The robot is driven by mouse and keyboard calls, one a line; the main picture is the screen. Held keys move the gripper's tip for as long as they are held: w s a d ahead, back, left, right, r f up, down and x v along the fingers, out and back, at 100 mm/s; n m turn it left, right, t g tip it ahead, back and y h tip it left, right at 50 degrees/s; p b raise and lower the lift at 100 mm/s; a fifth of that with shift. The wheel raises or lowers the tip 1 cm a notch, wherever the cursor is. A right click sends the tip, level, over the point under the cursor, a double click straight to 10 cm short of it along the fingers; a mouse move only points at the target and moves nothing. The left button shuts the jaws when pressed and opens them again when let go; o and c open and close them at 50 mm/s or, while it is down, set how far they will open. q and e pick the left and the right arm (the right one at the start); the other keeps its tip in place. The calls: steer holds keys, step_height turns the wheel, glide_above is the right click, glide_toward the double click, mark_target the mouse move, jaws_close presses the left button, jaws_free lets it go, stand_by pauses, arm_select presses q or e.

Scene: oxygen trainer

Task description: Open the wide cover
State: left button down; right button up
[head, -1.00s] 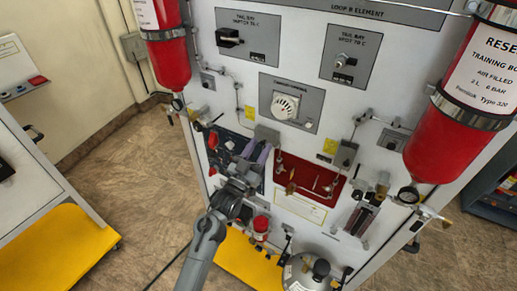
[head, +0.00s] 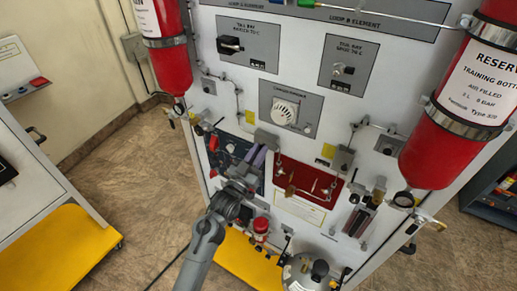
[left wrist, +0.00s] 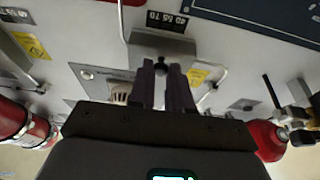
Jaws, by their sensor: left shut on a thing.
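A wide grey metal cover (head: 267,138) sits on the white panel in the head view, at the top edge between the dark blue plate and the red plate. In the left wrist view the grey cover (left wrist: 145,43) spans the space beyond my fingertips. My left gripper (head: 262,152) reaches up to it from below. In the left wrist view its two dark purple fingers (left wrist: 161,68) stand at the cover's lower edge, with a small dark part between their tips. The fingers are shut on the cover, though the exact contact is partly hidden. My right gripper is not in view.
Red bottles hang at left (head: 165,65) and right (head: 455,115). A round white detector (head: 285,110) is above the cover. The red plate (head: 325,185) with small fittings lies to its right, beside a smaller grey box (head: 343,157). Thin pipes run close by.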

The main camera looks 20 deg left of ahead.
mark_target(265, 136)
arm_select(q)
steer(key=r+g+p, duration=0.2)
steer(key=g+p, duration=0.1)
steer(key=p, duration=0.5)
steer(key=s+r+g+y+p, duration=0.1)
steer(key=r+g+p, duration=0.1)
steer(key=p, duration=0.6)
steer(key=shift+s+a+r+g, duration=0.15)
steer(key=shift+r+g, duration=0.25)
steer(key=shift+g, duration=0.2)
steer(key=shift+r+g+p, duration=0.15)
steer(key=shift+g+p, duration=0.2)
steer(key=shift+g, duration=0.15)
steer(key=shift+w+r+g+y, duration=0.25)
steer(key=shift+r+g, duration=0.2)
steer(key=shift+g, duration=0.45)
steer(key=g, duration=0.1)
steer(key=r+g, duration=0.1)
steer(key=shift+w+r+g+y, duration=0.25)
steer(key=shift+g, duration=0.05)
steer(key=shift+w+d+r+g+y, duration=0.2)
steer(key=shift+w+r+g, duration=0.2)
steer(key=shift+g, duration=0.6)
steer(key=shift+w+d+r+g+y, duration=0.1)
steer(key=shift+w+r+g+y, duration=0.3)
steer(key=shift+g, duration=0.6)
steer(key=shift+a, duration=0.1)
steer(key=shift+s, duration=0.1)
